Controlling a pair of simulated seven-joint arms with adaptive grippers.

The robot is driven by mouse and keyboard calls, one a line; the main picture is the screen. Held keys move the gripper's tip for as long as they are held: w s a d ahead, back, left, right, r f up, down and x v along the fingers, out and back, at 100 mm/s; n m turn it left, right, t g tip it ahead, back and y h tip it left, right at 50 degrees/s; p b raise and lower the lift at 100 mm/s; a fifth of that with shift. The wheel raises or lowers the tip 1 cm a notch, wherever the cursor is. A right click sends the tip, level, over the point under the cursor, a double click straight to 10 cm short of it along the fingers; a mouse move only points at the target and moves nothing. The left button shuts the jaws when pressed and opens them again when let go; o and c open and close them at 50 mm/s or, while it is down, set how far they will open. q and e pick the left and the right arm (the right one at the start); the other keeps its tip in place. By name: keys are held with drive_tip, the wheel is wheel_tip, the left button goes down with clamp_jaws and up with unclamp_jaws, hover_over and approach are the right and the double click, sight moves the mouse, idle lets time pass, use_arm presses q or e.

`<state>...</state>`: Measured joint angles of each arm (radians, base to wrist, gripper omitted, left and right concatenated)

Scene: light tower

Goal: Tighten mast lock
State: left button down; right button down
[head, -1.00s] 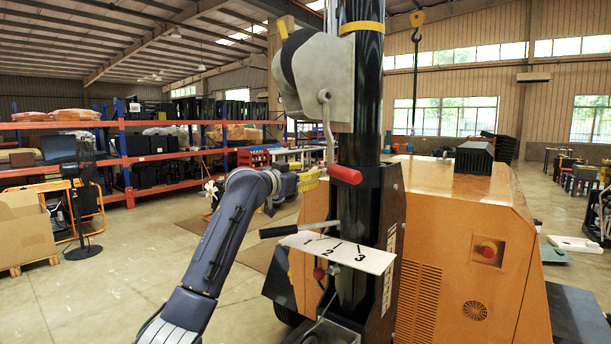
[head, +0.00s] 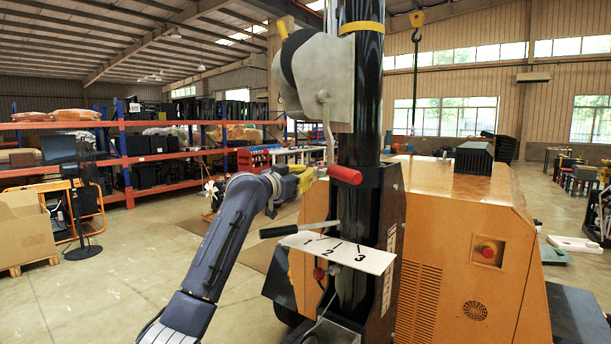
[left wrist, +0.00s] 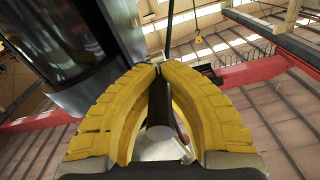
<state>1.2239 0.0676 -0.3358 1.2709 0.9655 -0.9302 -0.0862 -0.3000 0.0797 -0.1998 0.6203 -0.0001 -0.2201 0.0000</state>
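The black mast (head: 361,110) stands upright on the orange machine. I cannot tell for sure which part is the mast lock. A lever with a black grip (head: 283,230) sticks out left of the mast, above a white plate (head: 345,252) marked 1, 2, 3. A small red knob (head: 319,273) is below the plate. A crank with a red handle (head: 345,175) hangs from the grey winch (head: 318,75). My left gripper (head: 308,178) is left of the red handle. In the left wrist view its yellow fingertips (left wrist: 159,67) meet, with nothing clearly held. My right gripper is out of view.
The orange machine housing (head: 470,220) fills the right side behind the mast. Red and blue shelving (head: 125,150), a fan (head: 82,200) and a cardboard box (head: 24,230) stand at left. The floor (head: 110,290) at lower left is clear.

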use_arm(q)
drive_tip(key=shift+w+f+t+h, duration=0.1)
drive_tip(key=shift+f+t+h, duration=0.5)
drive_tip(key=shift+f+t, duration=0.25)
